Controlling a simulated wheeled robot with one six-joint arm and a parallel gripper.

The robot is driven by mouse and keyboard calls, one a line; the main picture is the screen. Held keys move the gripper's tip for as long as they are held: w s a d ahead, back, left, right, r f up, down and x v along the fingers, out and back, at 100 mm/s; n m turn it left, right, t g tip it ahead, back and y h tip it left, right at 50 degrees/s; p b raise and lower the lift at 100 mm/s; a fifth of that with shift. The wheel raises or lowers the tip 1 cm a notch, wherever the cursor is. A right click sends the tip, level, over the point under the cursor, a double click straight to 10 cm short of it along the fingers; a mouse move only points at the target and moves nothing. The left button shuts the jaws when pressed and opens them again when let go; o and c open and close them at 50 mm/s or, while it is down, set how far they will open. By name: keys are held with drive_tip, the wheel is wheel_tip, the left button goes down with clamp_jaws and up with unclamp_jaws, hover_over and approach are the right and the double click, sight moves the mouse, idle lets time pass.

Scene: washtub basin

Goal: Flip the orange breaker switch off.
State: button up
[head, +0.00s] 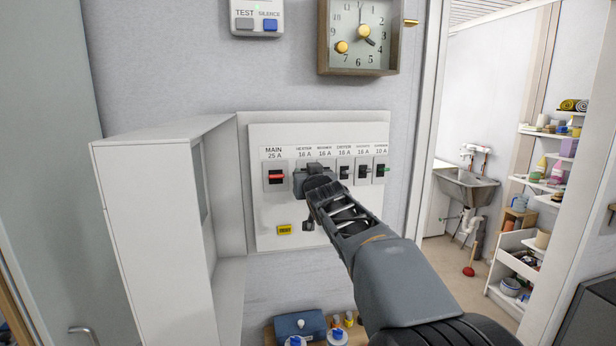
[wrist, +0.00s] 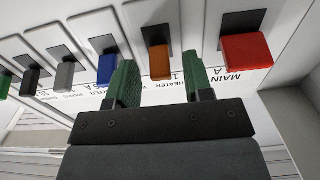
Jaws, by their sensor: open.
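The orange breaker switch (wrist: 160,62) shows in the wrist view between my gripper's two green fingers, with a gap on each side. My gripper (wrist: 161,78) is open there, and no finger visibly touches the orange switch. In the head view my gripper (head: 314,175) is at the breaker panel (head: 269,215), just right of the red main switch (head: 276,176), and hides the orange switch. In the wrist view a blue switch (wrist: 106,67) is close beside the left finger. The red main switch (wrist: 245,48) is right of the right finger. I cannot tell whether the orange lever is up or down.
More switches, including a green-levered one (head: 381,171), stand to the right in the row. A white box door (head: 150,215) stands open left of the panel. A clock (head: 358,36) and a test/silence unit (head: 257,17) hang above. A blue case (head: 299,326) is below.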

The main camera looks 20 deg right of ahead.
drive_tip(key=shift+w, duration=0.45)
drive_tip(key=shift+c, duration=0.4)
clamp_jaws()
drive_tip(key=shift+f+b, duration=0.15)
drive_tip(key=shift+b, duration=0.2)
